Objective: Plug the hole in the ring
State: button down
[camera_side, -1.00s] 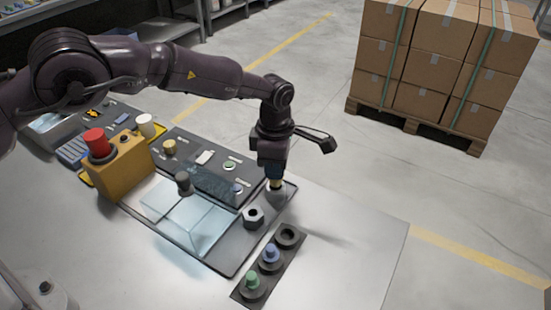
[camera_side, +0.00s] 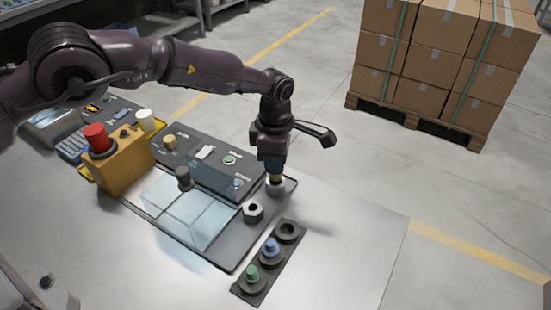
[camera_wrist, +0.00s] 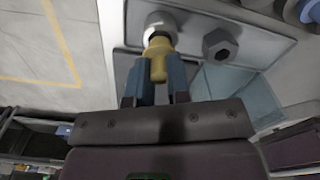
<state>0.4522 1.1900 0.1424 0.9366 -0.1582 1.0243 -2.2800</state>
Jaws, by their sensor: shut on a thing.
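My gripper (camera_side: 274,168) is shut on a yellow plug (camera_wrist: 159,58), with one blue-grey finger on each side of it. The plug points down at a pale metal ring (camera_wrist: 160,24) on the panel, which also shows under the gripper in the side view (camera_side: 277,189). The plug's lower end meets the ring or sits just over its hole; how deep it is I cannot tell.
A hex nut-like piece (camera_side: 253,212) stands close by on the panel. A dark rack (camera_side: 250,293) holds a green plug (camera_side: 252,273), a blue plug (camera_side: 271,246) and an empty socket (camera_side: 288,230). A clear hood (camera_side: 185,210) and a yellow box with red button (camera_side: 122,163) lie left.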

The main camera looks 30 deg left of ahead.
jog(key=shift+f, duration=1)
dwell(0.9)
jog(key=c, duration=0.5)
grip_release()
jog(key=shift+r, duration=3.5)
